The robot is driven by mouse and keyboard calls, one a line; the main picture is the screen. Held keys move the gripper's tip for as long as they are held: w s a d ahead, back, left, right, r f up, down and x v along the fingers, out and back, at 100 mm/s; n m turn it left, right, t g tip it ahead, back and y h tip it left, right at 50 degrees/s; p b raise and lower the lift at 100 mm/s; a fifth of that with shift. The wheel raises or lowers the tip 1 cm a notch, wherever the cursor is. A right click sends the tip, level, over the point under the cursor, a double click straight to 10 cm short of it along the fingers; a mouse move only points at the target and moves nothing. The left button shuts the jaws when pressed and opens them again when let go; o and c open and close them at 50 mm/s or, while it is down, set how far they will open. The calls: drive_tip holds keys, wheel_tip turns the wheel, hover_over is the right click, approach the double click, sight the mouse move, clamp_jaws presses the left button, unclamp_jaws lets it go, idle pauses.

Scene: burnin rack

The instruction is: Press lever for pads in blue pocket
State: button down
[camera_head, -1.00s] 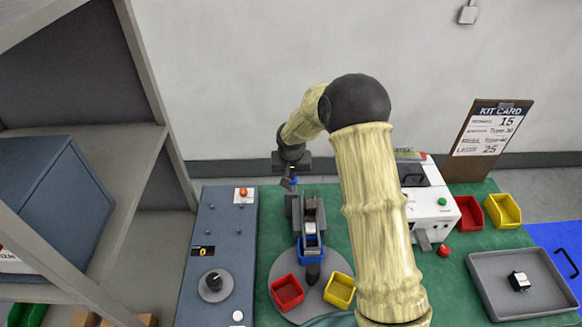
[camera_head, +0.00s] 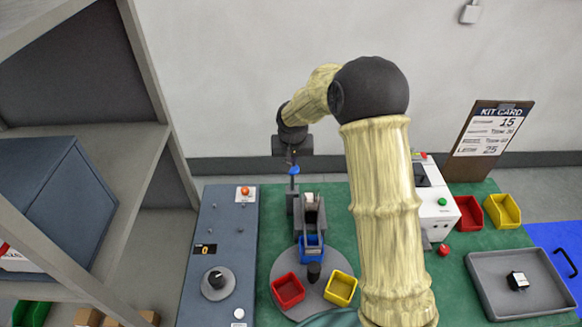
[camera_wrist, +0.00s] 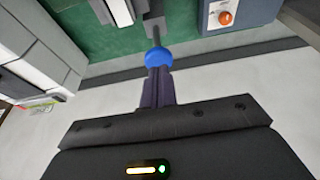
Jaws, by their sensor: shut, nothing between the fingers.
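The lever's blue knob (camera_head: 294,170) stands at the back left of the grey dispenser (camera_head: 310,212). In the wrist view the blue knob (camera_wrist: 158,59) sits right at my fingertips. My gripper (camera_head: 292,161) is shut and empty just above the knob; I cannot tell whether it touches. It also shows in the wrist view (camera_wrist: 157,76). The blue pocket (camera_head: 311,254) sits at the dispenser's front, on a grey turntable (camera_head: 312,305). Its contents are too small to make out. A red pocket (camera_head: 288,290) and a yellow pocket (camera_head: 341,289) sit on the turntable too.
A blue-grey control panel (camera_head: 222,262) with a dial and an orange button is at the left. My arm hides part of a white machine (camera_head: 438,212). Red and yellow bins (camera_head: 503,211), a grey tray (camera_head: 490,297) and a kit card (camera_head: 488,130) are at the right.

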drive_tip(key=b+v, duration=0.2)
drive_tip(key=v, duration=0.5)
idle(0.5)
idle(0.7)
drive_tip(key=s+d+f, duration=0.1)
drive_tip(key=s+d, duration=0.5)
drive_tip(key=s, duration=0.6)
drive_tip(key=s+d+f, duration=0.2)
drive_tip(key=s+d, duration=0.5)
drive_tip(key=s, duration=0.6)
drive_tip(key=shift+g, duration=0.4)
drive_tip(key=shift+f, duration=0.1)
